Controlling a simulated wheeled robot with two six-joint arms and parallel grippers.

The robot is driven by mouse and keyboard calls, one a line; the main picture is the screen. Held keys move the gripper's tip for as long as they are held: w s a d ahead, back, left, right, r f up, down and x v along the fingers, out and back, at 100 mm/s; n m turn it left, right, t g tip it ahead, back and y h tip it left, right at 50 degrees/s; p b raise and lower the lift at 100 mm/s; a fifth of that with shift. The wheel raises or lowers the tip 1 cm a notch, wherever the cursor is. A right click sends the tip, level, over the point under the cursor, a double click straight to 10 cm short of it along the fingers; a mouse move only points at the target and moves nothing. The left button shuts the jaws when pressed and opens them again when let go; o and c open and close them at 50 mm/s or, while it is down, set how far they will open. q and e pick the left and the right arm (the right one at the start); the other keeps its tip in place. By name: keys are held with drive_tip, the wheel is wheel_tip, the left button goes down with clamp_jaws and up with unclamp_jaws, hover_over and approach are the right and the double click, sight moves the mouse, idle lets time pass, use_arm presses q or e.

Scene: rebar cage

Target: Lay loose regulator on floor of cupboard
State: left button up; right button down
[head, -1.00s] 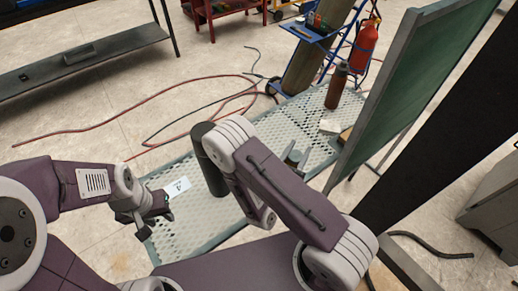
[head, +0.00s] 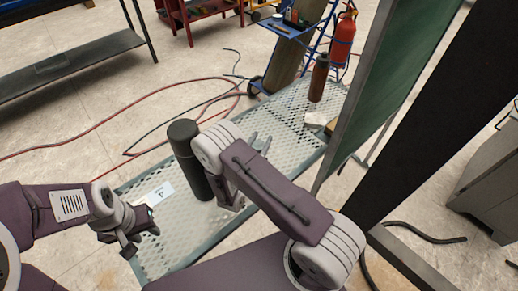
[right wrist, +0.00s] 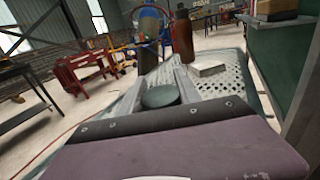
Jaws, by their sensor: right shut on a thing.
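My right gripper (head: 262,144) is partly hidden behind my right arm, over the perforated metal surface (head: 265,115). In the right wrist view its two grey fingers close around a dark, round, disc-like thing (right wrist: 160,96). I take this to be the regulator, but only its round face shows. My left gripper (head: 143,238) is at the lower left, by the near left edge of the perforated surface. Its fingers are apart, with nothing visible between them. I cannot make out a cupboard for certain; a green panel (head: 395,75) stands at the right.
A dark grey cylinder (head: 190,165) stands left of my right arm, near a white card (head: 159,193). A brown bottle (head: 318,78) and a small pale block (head: 314,120) are at the far end. A red extinguisher (head: 343,38) stands beyond. Hoses lie on the floor.

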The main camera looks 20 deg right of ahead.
drive_tip(key=f, duration=0.2)
drive_tip(key=w+f+b, duration=0.1)
drive_tip(key=f, duration=0.1)
drive_tip(key=shift+a+f, duration=0.2)
drive_tip(key=shift+f, duration=0.1)
drive_tip(key=shift+s+r, duration=0.1)
drive_tip(key=c, duration=0.9)
unclamp_jaws()
drive_tip(key=shift+f, duration=0.2)
drive_tip(key=shift+o, duration=0.2)
